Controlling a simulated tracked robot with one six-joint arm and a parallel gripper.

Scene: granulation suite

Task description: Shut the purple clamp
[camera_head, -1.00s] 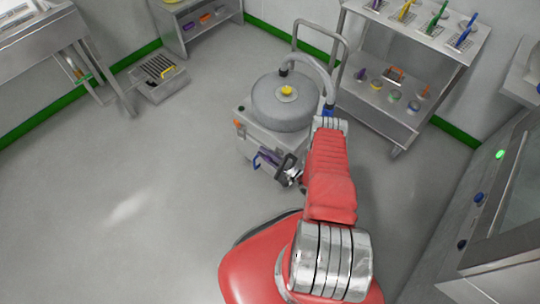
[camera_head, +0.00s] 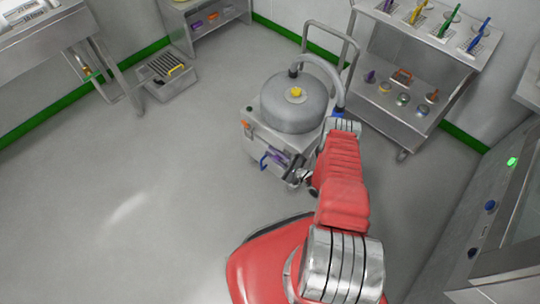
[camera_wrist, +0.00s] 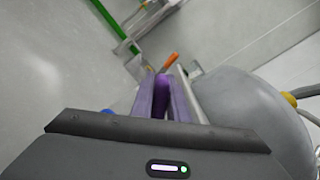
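The purple clamp (camera_head: 279,159) is on the front of the wheeled vacuum unit (camera_head: 262,144), beside a blue handle (camera_head: 264,161). My gripper (camera_head: 291,166) is at the clamp's right side and partly hides it. In the wrist view the purple piece (camera_wrist: 161,84) lies between the two fingers of my gripper (camera_wrist: 167,98), which are close to it on both sides. I cannot tell whether they press on it. How far the clamp is open is too small to make out.
The grey drum (camera_head: 294,103) with a yellow knob (camera_head: 296,92) sits on top of the unit, and it shows close on the right in the wrist view (camera_wrist: 252,112). A steel shelf cart (camera_head: 402,110) stands behind right.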

